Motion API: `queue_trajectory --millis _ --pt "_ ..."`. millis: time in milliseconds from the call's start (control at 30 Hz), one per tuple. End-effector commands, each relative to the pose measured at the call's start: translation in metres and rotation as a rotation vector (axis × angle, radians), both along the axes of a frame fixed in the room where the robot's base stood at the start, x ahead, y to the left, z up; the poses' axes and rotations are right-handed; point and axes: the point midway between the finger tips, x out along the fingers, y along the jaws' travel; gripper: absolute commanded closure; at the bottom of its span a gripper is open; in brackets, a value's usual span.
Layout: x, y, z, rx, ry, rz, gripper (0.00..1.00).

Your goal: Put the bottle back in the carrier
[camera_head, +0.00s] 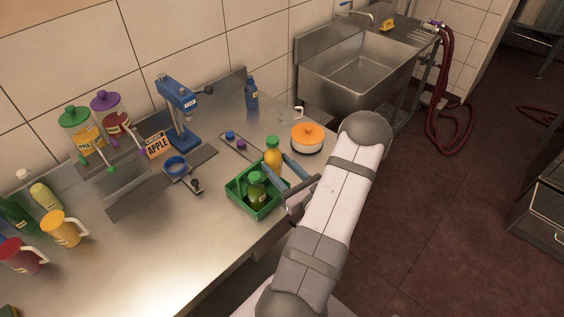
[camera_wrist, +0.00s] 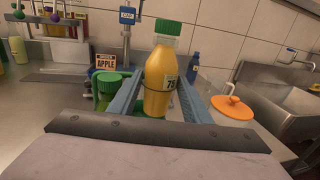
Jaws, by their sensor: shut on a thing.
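A yellow bottle with a green cap (camera_head: 273,155) is between the blue fingers of my gripper (camera_head: 282,172). In the wrist view the bottle (camera_wrist: 159,82) stands nearly upright between the two fingers, which are shut on it, and its label reads 75 or similar. The green carrier (camera_head: 242,199) sits on the steel counter near its front edge. A dark green bottle with a green cap (camera_head: 257,187) stands in the carrier. The held bottle is at the carrier's far right side; whether its base is inside or above a compartment is hidden.
A white pot with an orange lid (camera_head: 307,138) stands right of the carrier. A blue press (camera_head: 180,108), an APPLE sign (camera_head: 157,146) and a blue ring (camera_head: 176,166) are behind left. Coloured jugs (camera_head: 63,228) stand far left. The counter's front left is clear.

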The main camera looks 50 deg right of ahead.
Motion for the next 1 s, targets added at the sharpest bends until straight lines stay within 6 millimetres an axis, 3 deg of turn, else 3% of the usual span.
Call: queue_trajectory --millis 367,733,1000 --pt "0.001 0.002 -0.006 -0.002 -0.003 0.006 0.95" --pt "0.0 0.002 -0.029 -0.001 -0.003 0.005 0.95" --pt "0.0 0.001 -0.031 -0.002 -0.003 0.005 0.95"
